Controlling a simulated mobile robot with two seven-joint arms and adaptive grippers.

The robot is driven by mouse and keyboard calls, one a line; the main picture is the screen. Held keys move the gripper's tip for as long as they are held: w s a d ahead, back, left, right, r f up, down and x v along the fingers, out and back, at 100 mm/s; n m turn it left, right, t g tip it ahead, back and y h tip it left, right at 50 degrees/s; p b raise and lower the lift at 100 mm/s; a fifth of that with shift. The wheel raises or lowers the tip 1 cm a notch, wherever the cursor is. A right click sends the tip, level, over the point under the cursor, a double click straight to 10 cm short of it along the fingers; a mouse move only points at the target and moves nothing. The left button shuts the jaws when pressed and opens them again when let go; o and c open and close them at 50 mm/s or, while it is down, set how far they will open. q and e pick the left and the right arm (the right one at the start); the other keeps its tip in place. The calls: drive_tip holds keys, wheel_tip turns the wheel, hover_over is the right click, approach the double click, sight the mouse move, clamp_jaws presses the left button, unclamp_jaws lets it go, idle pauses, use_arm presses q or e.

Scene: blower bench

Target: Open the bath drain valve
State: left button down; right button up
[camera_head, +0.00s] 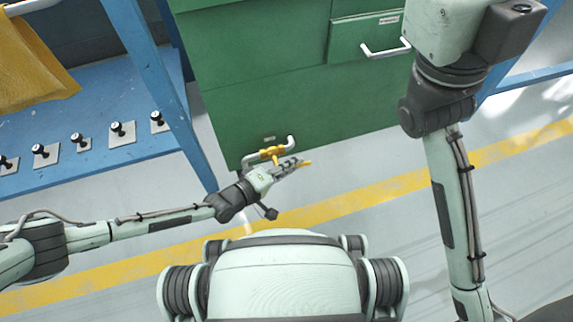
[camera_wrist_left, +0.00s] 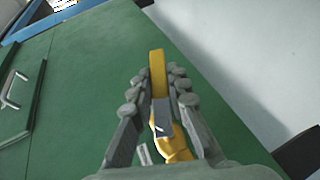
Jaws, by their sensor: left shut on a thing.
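The bath drain valve is low on the front of a green cabinet. It has a light bent pipe (camera_head: 291,142) and a yellow valve body (camera_head: 270,152). Its yellow lever handle shows in the left wrist view (camera_wrist_left: 157,80), standing between the fingers. My left gripper (camera_head: 287,165) is at the valve and is shut on the yellow handle; the left wrist view shows both fingers (camera_wrist_left: 158,95) along its sides. The fingers hide part of the handle and valve. My right arm stands at the right of the head view, and its gripper is not in view.
The green cabinet (camera_head: 260,80) has a panel with a white handle (camera_head: 385,48) at upper right. A blue bench (camera_head: 90,110) with several black knobs on plates and a yellow cloth (camera_head: 35,65) stands at left. Grey floor with a yellow stripe (camera_head: 350,198) lies in front.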

use_arm(q)
drive_tip(key=shift+d+r, duration=0.1)
idle(0.4)
drive_tip(key=c, duration=1.5)
unclamp_jaws()
drive_tip(key=shift+o, duration=0.2)
drive_tip(key=shift+a, duration=0.2)
